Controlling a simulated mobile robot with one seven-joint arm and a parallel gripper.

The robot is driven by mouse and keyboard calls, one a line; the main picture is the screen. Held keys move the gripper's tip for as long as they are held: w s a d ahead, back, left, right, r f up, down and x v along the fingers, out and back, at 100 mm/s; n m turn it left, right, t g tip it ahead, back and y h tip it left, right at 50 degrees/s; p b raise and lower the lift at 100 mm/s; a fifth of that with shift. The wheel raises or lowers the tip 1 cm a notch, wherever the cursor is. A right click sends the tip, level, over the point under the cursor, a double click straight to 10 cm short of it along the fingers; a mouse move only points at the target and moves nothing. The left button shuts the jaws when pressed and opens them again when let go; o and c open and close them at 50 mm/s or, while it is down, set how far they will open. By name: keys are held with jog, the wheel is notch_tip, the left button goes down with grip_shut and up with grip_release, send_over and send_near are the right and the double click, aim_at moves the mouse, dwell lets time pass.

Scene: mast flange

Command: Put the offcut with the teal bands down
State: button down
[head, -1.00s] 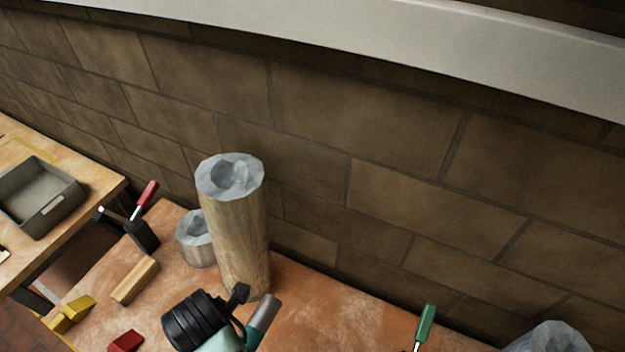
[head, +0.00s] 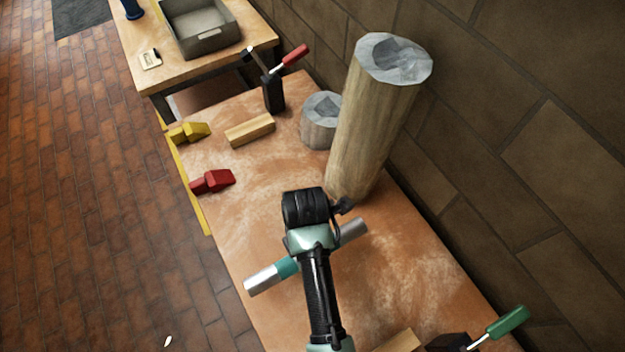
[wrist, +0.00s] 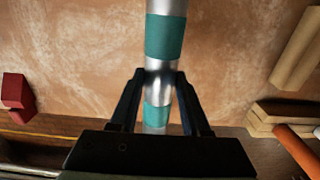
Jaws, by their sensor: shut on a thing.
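The offcut is a silvery metal tube with teal bands (head: 288,267). In the head view it lies crosswise under my arm, one bare end to the lower left and the other to the upper right. In the wrist view the offcut (wrist: 165,37) runs up and down the picture, with one teal band beyond my fingers and another between them. My gripper (wrist: 160,73) is shut on the bare metal between these bands. The orange-brown bench top (head: 250,200) is below; I cannot tell how far the offcut is above it. My arm hides the offcut's middle in the head view.
A tall post (head: 372,125) stands just behind my gripper, with a short grey-topped stub (head: 322,120) beside it. A wooden block (head: 250,130), red piece (head: 213,181), yellow piece (head: 188,133) and red-handled clamp (head: 274,92) lie beyond. A green-handled clamp (head: 500,325) is at lower right.

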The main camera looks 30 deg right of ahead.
jog(key=shift+f, duration=3)
jog(key=shift+f, duration=0.1)
jog(key=shift+c, duration=1.8)
grip_release()
